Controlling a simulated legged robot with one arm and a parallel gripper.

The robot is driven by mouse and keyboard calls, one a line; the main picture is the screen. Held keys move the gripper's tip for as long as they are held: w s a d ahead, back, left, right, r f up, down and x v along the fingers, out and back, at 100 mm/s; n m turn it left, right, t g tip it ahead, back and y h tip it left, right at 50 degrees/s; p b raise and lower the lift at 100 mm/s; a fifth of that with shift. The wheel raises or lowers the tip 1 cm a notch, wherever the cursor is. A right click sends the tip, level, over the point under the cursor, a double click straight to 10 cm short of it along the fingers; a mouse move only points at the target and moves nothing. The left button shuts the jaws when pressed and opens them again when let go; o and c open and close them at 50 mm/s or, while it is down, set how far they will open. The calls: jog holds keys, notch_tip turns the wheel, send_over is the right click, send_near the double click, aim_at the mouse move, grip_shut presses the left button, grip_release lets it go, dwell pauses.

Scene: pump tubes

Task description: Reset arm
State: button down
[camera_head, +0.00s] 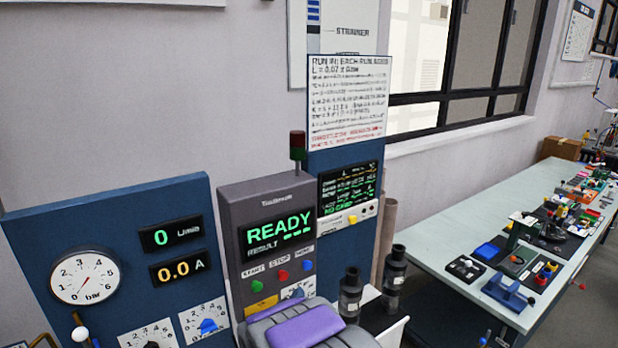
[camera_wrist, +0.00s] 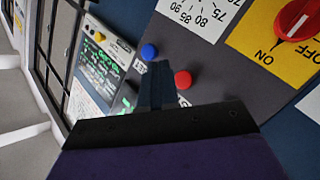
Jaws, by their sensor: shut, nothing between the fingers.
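My gripper shows in the wrist view (camera_wrist: 157,85). Its dark fingers are together with nothing between them. They point at the grey test console, between its blue button (camera_wrist: 149,51) and red button (camera_wrist: 183,79) in that picture; whether they touch the panel I cannot tell. In the head view my grey and purple arm is at the bottom centre, in front of the console (camera_head: 265,200), and my fingers cannot be made out. The console screen reads READY, above a green button (camera_head: 257,287), a red button (camera_head: 283,275) and a blue button (camera_head: 307,264).
A blue panel with a pressure gauge (camera_head: 85,278) and two readouts stands left. Two dark cylinders (camera_head: 351,295) (camera_head: 395,270) stand just right of my arm. A long bench (camera_head: 440,235) with several small devices runs along the right. A red knob (camera_wrist: 297,20) shows in the wrist view.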

jog(key=s+d+r+m+g+b, duration=0.1)
jog(key=s+d+g, duration=0.5)
jog(key=s, duration=1)
jog(key=s+d+r+m+g+y+b, duration=0.1)
jog(key=s+d+m+g, duration=0.2)
jog(key=s, duration=1.2)
jog(key=s+d+r+m+g+y+b, duration=0.1)
jog(key=s+d+m+g+b, duration=0.1)
jog(key=s+d+g, duration=0.7)
jog(key=s, duration=0.7)
jog(key=shift+s, duration=0.35)
jog(key=c, duration=1.8)
grip_release()
